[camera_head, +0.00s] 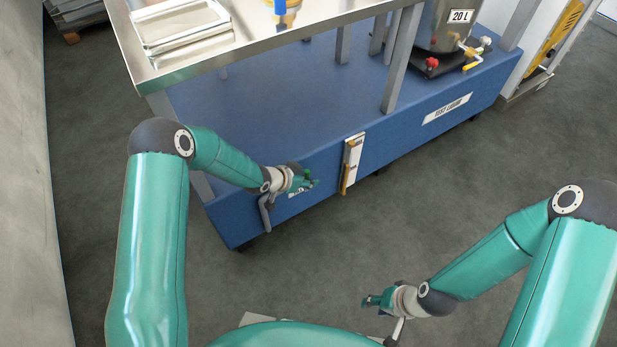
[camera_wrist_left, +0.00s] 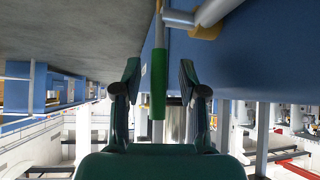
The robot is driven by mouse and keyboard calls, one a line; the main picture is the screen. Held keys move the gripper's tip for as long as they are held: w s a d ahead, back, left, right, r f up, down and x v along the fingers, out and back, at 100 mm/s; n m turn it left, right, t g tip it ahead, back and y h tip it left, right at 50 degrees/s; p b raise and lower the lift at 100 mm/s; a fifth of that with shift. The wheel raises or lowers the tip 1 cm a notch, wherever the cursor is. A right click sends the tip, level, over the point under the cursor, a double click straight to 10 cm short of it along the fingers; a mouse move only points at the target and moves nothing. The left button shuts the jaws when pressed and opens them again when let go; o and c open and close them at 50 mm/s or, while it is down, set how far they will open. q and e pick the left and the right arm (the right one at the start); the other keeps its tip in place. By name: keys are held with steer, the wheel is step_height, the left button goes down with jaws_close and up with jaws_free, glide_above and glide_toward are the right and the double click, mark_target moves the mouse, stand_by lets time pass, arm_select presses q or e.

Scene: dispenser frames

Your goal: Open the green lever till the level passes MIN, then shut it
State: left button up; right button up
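In the left wrist view the green lever (camera_wrist_left: 158,85) hangs between the two fingers of my left gripper (camera_wrist_left: 159,85), with a gap on each side. The gripper is open around it, and I see no contact. In the head view my left gripper (camera_head: 305,181) is at the blue base's front side, and I cannot separate the lever from the fingers there. A tall white gauge strip with orange-yellow ends (camera_head: 352,163) is mounted right of it; its level and MIN mark are too small to read. My right gripper (camera_head: 374,300) is low over the floor, its fingers unclear.
The blue base (camera_head: 280,100) carries a steel table (camera_head: 185,70) with a metal tray (camera_head: 180,25). A steel tank labelled 20 L (camera_head: 437,28) with red and yellow valve handles stands on it at the right. The grey floor in front is clear.

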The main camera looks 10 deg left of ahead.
arm_select(q)
steer(key=v, duration=1.2)
steer(key=shift+f, duration=0.1)
